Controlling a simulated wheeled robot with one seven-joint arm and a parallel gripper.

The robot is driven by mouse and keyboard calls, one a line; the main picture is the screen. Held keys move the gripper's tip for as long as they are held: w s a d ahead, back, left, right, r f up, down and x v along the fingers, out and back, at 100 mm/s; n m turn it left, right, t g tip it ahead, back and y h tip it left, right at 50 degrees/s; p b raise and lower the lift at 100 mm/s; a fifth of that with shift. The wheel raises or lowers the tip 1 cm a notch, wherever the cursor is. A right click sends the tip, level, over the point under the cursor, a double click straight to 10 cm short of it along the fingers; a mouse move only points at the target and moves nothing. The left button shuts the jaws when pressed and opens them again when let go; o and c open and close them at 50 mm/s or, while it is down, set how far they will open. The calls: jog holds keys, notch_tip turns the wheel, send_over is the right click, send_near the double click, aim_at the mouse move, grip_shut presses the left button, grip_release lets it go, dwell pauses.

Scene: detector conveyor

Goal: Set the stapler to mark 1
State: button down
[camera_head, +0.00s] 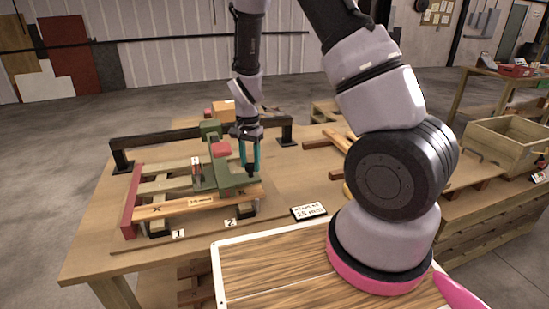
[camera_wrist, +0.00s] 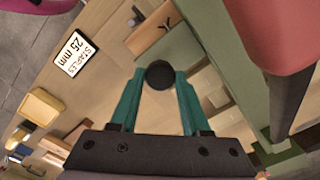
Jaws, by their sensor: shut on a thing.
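The stapler (camera_head: 228,179) is a green machine with a red block on top, seated on a low rail frame. It stands toward the right end of the frame, nearer the label for mark 2 (camera_head: 230,222) than the label for mark 1 (camera_head: 178,233), which is to its left. My gripper (camera_head: 250,168) points down at the stapler's right side. In the wrist view its teal fingers (camera_wrist: 160,88) are shut on a round black knob (camera_wrist: 159,73). The stapler's green body (camera_wrist: 232,70) fills the right of that view. The knob's lower part is hidden.
A wooden board (camera_head: 190,204) lies along the front of the frame, with a red end piece (camera_head: 132,202) at left. A black bar runs behind. An open crate (camera_head: 508,143) stands far right.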

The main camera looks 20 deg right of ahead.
jog(key=a, duration=2.1)
jog(key=shift+s+a, duration=0.2)
jog(key=shift+s, duration=0.2)
jog(key=shift+c, duration=1.8)
grip_release()
notch_tip(320, 180, up, 11)
